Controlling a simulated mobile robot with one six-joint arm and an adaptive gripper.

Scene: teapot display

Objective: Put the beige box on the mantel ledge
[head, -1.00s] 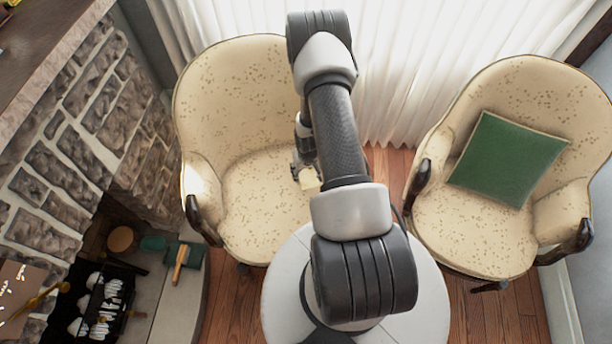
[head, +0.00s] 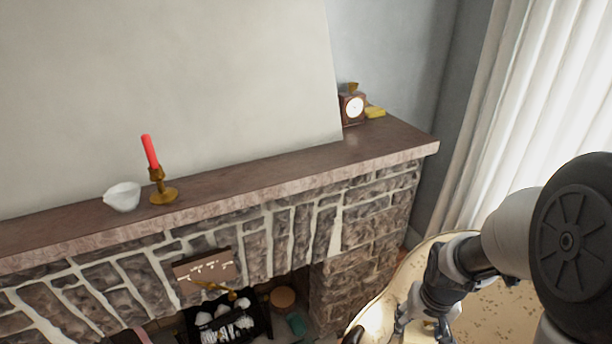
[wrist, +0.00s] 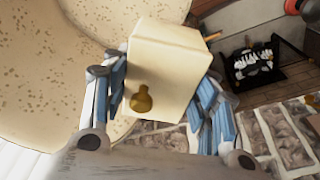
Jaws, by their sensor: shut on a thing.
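The beige box (wrist: 172,62) fills the middle of the wrist view, with a gold knob-like shape (wrist: 141,99) against its near side. My gripper (wrist: 165,82) is shut on the box, with one finger on each side of it. In the head view my gripper (head: 420,318) is low at the right, in front of a cream chair and below the ledge; the box is mostly hidden there. The mantel ledge (head: 270,178) is a dark wooden shelf crossing the head view above the stone fireplace. Its top is clear between the candlestick and the clock.
A white bowl (head: 122,196) and a brass candlestick with a red candle (head: 150,152) stand on the ledge's left part. A clock (head: 352,108) and a yellow object (head: 375,112) stand at its right end. The cream chair (head: 490,310) is beneath my arm; a curtain (head: 525,120) hangs behind.

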